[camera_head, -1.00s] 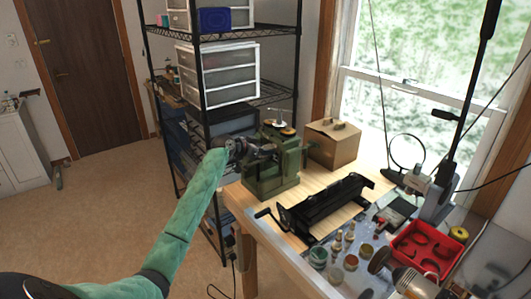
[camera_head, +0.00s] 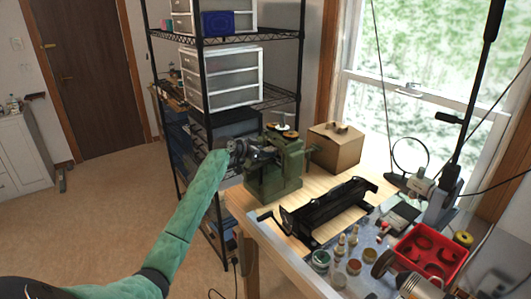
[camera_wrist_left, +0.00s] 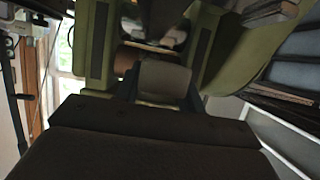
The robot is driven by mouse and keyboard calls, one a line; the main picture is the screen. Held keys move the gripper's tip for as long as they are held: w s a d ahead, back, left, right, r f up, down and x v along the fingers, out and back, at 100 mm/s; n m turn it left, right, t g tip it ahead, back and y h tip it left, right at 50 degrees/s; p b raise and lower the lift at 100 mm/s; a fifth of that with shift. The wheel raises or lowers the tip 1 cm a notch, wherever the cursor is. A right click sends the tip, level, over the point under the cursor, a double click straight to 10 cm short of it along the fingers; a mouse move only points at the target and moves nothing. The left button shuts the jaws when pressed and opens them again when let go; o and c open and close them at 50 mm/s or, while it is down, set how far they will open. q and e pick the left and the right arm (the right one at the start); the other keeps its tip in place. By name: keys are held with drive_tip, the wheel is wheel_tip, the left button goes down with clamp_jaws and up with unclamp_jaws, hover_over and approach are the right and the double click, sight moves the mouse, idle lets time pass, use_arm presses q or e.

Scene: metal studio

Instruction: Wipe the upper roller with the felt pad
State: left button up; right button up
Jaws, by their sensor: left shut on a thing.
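The green machine (camera_head: 285,172) that has the rollers stands at the table's back left corner. My left gripper (camera_head: 268,158) is at its left side, reaching toward the gap in its frame. In the left wrist view the machine's two green uprights (camera_wrist_left: 95,45) stand either side of the gap. My left gripper is shut on a small grey-brown block (camera_wrist_left: 163,78), which appears to be the felt pad, held between the uprights. The upper roller is mostly hidden behind the pad and gripper; I cannot tell whether the pad touches it. My right gripper is not in view.
A black cranked device (camera_head: 328,207) lies in front. Several jars (camera_head: 320,260), a red tray (camera_head: 428,256) and a lamp stand (camera_head: 440,200) crowd the right side. A black wire shelf (camera_head: 205,130) rises close behind my left arm.

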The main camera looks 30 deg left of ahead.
use_arm(q)
drive_tip(key=shift+r, duration=0.2)
drive_tip(key=shift+s+d, duration=0.1)
drive_tip(key=shift+s, duration=0.05)
drive_tip(key=shift+s+d+f+p, duration=0.1)
drive_tip(key=shift+s+d+p, duration=0.15)
drive_tip(key=shift+d, duration=0.45)
drive_tip(key=shift+s+d+f+p, duration=0.15)
drive_tip(key=shift+s+d, duration=0.15)
drive_tip(key=shift+d, duration=0.4)
drive_tip(key=shift+a, duration=0.15)
drive_tip(key=shift+w+a+r+b, duration=0.1)
drive_tip(key=shift+w+a+b, duration=0.25)
drive_tip(key=shift+a+b, duration=0.35)
drive_tip(key=shift+w+a+b, duration=0.35)
drive_tip(key=shift+a, duration=0.5)
drive_tip(key=shift+s+d+p, duration=0.2)
drive_tip(key=shift+s+d, duration=0.05)
drive_tip(key=shift+d, duration=0.4)
drive_tip(key=shift+s+d+p, duration=0.25)
drive_tip(key=shift+d, duration=0.4)
drive_tip(key=shift+s+d+p, duration=0.2)
drive_tip(key=shift+s+d, duration=0.05)
drive_tip(key=shift+d, duration=0.4)
drive_tip(key=shift+a, duration=0.15)
